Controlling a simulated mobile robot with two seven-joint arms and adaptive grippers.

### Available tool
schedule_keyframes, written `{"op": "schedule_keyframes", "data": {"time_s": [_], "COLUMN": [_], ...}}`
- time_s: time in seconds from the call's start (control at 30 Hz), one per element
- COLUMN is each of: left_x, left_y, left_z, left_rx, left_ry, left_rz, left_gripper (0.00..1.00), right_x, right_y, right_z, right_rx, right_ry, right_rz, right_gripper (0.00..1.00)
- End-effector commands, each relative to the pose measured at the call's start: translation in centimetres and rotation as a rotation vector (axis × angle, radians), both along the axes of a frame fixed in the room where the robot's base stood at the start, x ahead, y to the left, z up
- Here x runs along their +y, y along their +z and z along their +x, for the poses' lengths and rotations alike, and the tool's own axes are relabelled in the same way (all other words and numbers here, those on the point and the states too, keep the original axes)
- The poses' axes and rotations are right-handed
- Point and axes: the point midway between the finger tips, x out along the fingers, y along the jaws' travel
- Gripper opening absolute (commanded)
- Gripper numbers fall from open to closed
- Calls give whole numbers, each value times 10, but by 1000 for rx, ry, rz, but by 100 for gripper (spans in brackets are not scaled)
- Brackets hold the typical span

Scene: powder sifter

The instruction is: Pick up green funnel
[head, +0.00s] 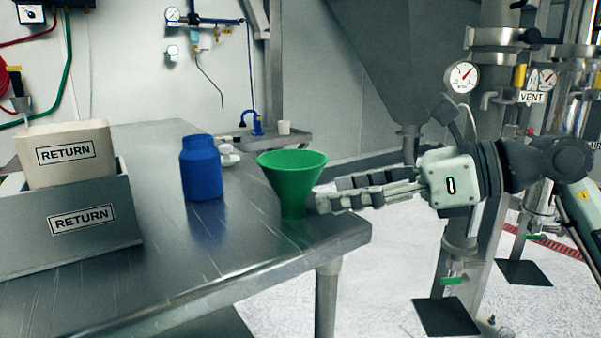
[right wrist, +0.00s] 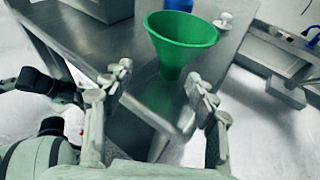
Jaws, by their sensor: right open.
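The green funnel (head: 290,177) stands upright, wide mouth up, near the right edge of the metal table. It also shows in the right wrist view (right wrist: 181,40), beyond my fingers. My right gripper (head: 325,192) comes in from the right, level with the funnel's lower part. In the right wrist view its two fingers (right wrist: 157,84) are spread apart, with the funnel's spout just ahead between their tips. The gripper is open and holds nothing. I cannot tell whether a fingertip touches the funnel. My left gripper is not in view.
A blue bottle (head: 201,170) stands left of the funnel on the metal table (head: 170,252). A grey bin (head: 75,232) and a beige bin (head: 68,155), both labelled RETURN, are at the left. Small white items (head: 228,155) lie behind the bottle. Steel pipework and a hopper stand behind my right arm.

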Motion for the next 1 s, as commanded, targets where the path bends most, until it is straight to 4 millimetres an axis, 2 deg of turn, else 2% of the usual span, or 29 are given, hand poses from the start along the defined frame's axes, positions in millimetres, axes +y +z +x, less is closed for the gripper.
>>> {"op": "schedule_keyframes", "data": {"time_s": [0.17, 0.7, 1.0], "left_x": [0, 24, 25], "left_y": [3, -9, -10], "left_z": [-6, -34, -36], "left_rx": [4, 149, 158], "left_ry": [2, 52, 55], "left_rz": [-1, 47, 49], "left_gripper": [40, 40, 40], "right_x": [-4, 49, 53], "right_y": [-12, -38, -40], "right_z": [3, 37, 39], "right_rx": [-24, -22, -22], "right_ry": [-21, -21, -23], "right_rz": [-93, -92, -94], "right_gripper": [58, 58, 58]}}
